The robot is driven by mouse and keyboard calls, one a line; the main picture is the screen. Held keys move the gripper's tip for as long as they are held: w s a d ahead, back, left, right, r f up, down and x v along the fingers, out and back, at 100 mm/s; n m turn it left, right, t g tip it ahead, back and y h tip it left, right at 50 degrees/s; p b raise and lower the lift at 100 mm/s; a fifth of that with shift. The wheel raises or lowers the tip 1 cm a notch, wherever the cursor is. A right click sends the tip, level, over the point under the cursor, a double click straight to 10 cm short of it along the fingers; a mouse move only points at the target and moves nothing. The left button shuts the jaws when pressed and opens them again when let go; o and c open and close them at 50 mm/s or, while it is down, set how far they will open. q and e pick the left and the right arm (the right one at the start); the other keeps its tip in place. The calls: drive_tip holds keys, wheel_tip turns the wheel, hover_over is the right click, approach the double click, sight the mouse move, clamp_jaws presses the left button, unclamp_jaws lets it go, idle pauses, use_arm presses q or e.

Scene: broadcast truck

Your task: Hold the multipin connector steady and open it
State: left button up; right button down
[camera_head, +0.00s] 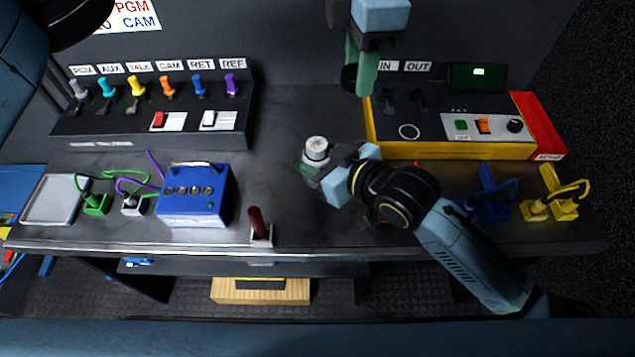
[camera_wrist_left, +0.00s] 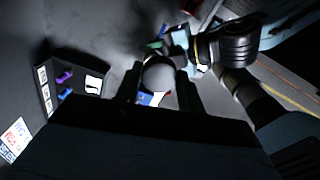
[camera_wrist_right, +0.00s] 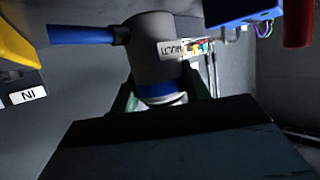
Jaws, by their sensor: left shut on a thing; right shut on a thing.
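The multipin connector (camera_head: 317,147) stands near the middle of the bench, its pale round end facing up. My right gripper (camera_head: 318,168) is shut around it. The right wrist view shows its grey barrel (camera_wrist_right: 153,50), a blue band, a MULTI label and a blue rod sticking out sideways. My left gripper (camera_head: 358,90) is raised above and behind the connector, apart from it. It is shut on a dark round cap-like piece (camera_head: 349,78). In the left wrist view this piece (camera_wrist_left: 158,73) is a round shape between the fingers. Its far side is hidden.
A switch panel (camera_head: 150,125) stands at the back left, a yellow-edged IN/OUT box (camera_head: 425,130) at the back right. A blue box (camera_head: 195,208) and a red lever (camera_head: 258,222) are left of the connector. Blue (camera_head: 490,205) and yellow (camera_head: 555,205) plugs lie right.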

drive_tip(key=shift+f+b, duration=0.65)
drive_tip(key=shift+f, duration=2.25)
drive_tip(key=shift+f, duration=0.1)
drive_tip(key=c, duration=0.7)
unclamp_jaws()
drive_tip(key=shift+f, duration=0.1)
